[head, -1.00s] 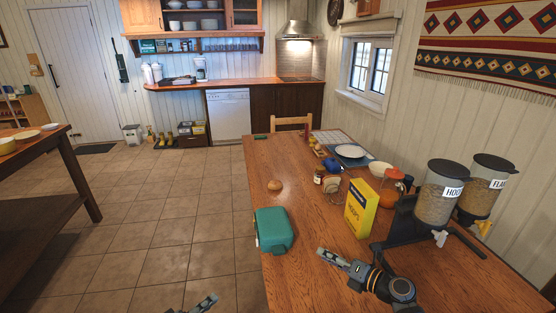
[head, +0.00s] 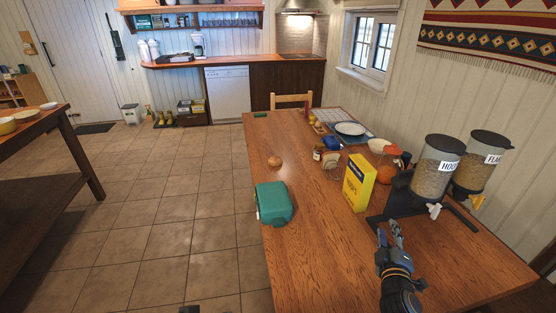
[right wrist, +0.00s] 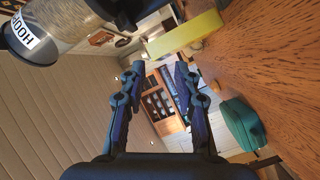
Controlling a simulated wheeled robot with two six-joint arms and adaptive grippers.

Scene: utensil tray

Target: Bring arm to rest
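My right gripper (head: 389,228) is over the near right part of the wooden table (head: 310,268), in front of the cereal dispensers. Its fingers point away from me. In the right wrist view the two fingers (right wrist: 158,75) stand apart with nothing between them, so it is open and empty. Only a small dark piece at the bottom edge of the head view may belong to my left gripper (head: 191,309); its fingers cannot be made out.
Close ahead of the right gripper stand the dispensers (head: 437,170) and a yellow box (head: 359,183). A teal case (head: 274,203) and a bun (head: 274,162) lie at the left. Jars, a bowl (head: 381,146) and a plate (head: 350,129) are farther back. The near table is bare.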

